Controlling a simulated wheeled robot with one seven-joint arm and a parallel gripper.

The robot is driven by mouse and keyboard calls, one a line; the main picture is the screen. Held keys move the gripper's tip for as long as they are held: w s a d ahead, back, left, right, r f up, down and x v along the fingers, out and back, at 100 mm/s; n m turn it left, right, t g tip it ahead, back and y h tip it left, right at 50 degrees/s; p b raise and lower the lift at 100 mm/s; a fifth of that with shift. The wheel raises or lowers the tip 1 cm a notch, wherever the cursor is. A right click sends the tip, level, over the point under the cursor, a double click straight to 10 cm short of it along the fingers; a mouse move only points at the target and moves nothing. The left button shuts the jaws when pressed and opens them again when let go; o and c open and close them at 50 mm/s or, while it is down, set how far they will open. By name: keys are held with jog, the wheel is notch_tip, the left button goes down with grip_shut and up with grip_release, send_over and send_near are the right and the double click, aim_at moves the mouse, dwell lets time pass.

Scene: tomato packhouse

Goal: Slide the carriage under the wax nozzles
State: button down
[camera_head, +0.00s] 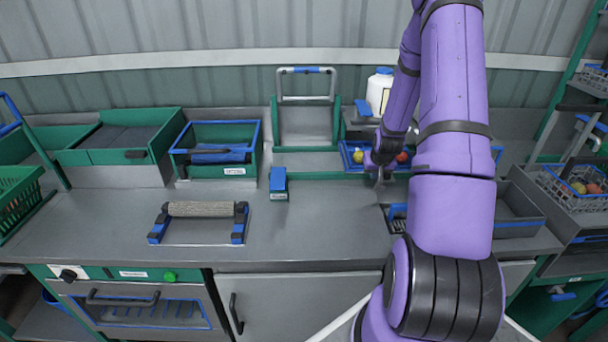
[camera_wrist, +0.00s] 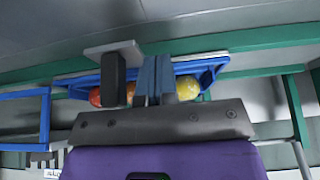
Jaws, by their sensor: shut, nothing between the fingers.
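The carriage is a blue-rimmed tray (camera_head: 349,164) holding red and yellow tomatoes, at the back of the bench below a white tank; it also shows in the wrist view (camera_wrist: 212,68). My gripper (camera_head: 380,183) points down at the tray's front side. In the wrist view my fingers (camera_wrist: 156,65) are together and empty, overlapping the tray in the picture; I cannot tell whether they touch it. A dark upright block (camera_wrist: 113,80) under a pale plate stands just left of them, perhaps a handle. The wax nozzles cannot be made out; my arm hides part of that station.
The white tank (camera_head: 380,90) stands behind the tray. A green frame (camera_head: 305,150) with an upright handle is left of it. A blue-topped block (camera_head: 278,182) and a roller stand (camera_head: 240,222) are on the bench. The bench's middle front is clear.

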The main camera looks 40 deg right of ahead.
jog(key=s+v, duration=0.1)
jog(key=v, duration=0.7)
jog(key=shift+a, duration=0.35)
jog(key=shift+f, duration=0.1)
